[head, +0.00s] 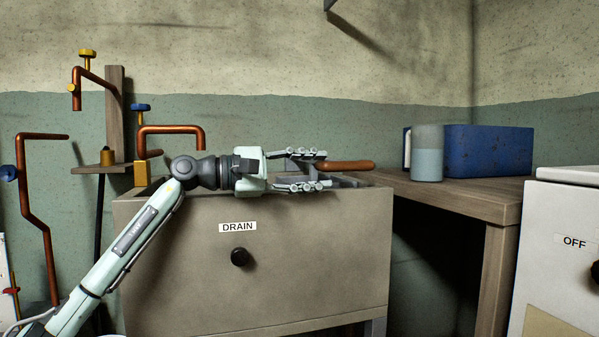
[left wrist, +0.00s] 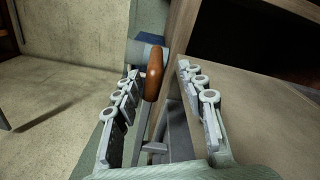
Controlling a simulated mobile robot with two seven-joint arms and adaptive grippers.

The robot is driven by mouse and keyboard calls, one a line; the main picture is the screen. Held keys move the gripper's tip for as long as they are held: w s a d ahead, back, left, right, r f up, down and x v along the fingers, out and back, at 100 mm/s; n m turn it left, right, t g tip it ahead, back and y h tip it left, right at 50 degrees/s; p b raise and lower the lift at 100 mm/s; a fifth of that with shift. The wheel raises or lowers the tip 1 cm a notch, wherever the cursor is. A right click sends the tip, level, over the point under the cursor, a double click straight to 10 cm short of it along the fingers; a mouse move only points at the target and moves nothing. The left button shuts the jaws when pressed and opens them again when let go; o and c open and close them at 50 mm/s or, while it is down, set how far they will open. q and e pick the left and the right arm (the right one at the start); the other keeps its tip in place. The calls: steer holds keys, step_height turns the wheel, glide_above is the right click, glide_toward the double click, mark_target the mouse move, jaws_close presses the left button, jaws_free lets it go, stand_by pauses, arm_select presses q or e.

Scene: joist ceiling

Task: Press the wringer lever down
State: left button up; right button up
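The wringer lever has an orange-brown handle (head: 346,166) that lies nearly level above the right end of the tub's top. It also shows between my fingers in the left wrist view (left wrist: 154,75). My left gripper (head: 325,170) is open, with one finger above and one below the lever's line in the head view. The handle's end reaches past the fingertips. In the left wrist view a gap shows between the handle and the right finger; contact with the left finger is unclear. Grey metal parts of the wringer are partly hidden behind the fingers. My right gripper is out of view.
The beige tub (head: 310,255) has a DRAIN label and a dark knob (head: 240,257). A wooden table (head: 450,196) to its right bears a grey-blue mug (head: 427,155) and a blue box (head: 490,150). Copper pipes (head: 45,225) with valves stand at left. A white unit (head: 560,225) labelled OFF stands at right.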

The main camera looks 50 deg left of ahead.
arm_select(q)
steer(key=shift+v, duration=1.55)
steer(key=shift+w+f, duration=0.1)
